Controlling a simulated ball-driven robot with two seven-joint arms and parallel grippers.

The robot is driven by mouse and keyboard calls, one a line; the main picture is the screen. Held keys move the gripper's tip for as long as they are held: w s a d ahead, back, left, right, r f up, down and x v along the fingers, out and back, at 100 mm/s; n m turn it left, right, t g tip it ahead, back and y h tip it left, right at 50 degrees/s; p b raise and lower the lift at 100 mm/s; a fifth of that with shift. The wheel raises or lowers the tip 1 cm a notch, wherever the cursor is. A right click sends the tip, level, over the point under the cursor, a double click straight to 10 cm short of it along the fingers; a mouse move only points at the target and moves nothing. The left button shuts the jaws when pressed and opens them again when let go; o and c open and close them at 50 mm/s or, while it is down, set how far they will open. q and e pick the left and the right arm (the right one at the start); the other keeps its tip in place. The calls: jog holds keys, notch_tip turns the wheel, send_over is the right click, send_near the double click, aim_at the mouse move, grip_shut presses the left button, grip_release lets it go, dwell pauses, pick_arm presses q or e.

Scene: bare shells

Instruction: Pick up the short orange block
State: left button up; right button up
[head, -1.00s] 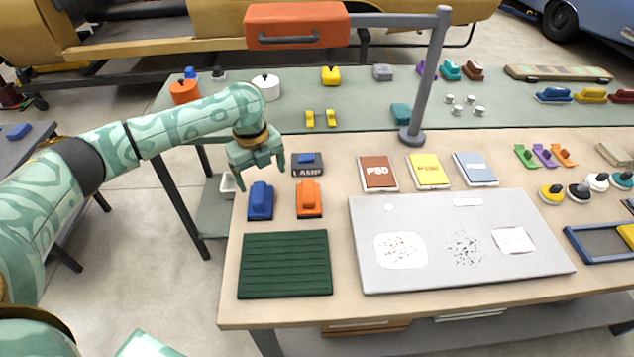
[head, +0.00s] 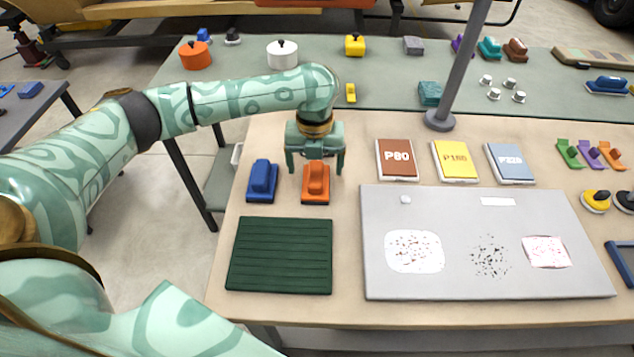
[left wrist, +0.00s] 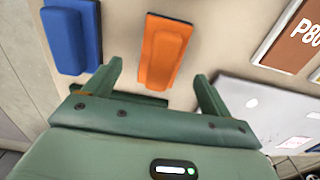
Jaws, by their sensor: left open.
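The short orange block (head: 316,182) lies on the tan workbench just right of the blue block (head: 262,180). It is a flat orange base with a raised grip on top. My left gripper (head: 315,168) is open above its far part, one finger to each side in the head view. In the left wrist view the orange block (left wrist: 164,50) shows beyond and between the open fingers (left wrist: 158,85), with nothing held. The blue block (left wrist: 70,38) is to its left there. My right gripper is not in view.
A dark green ribbed mat (head: 280,255) lies in front of the blocks. A grey panel (head: 480,285) is to the right. Sanding paper packs (head: 397,160) and a grey post (head: 440,120) stand behind it. The bench's left edge is close to the blue block.

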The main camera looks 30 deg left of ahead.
aim_at(316, 172)
pick_arm(q)
jog(key=f+b, duration=0.2)
jog(key=f, duration=0.3)
jog(key=shift+w+f+b, duration=0.15)
jog(key=shift+w+b, duration=0.1)
jog(key=shift+b, duration=0.15)
jog(key=shift+s, duration=0.1)
jog(key=shift+c, duration=0.3)
jog(key=shift+r, duration=0.2)
jog(key=c, duration=1.1)
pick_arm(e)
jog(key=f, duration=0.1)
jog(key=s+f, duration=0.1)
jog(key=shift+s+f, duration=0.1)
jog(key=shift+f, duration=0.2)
pick_arm(q)
jog(key=shift+o, duration=0.2)
jog(key=shift+r, duration=0.1)
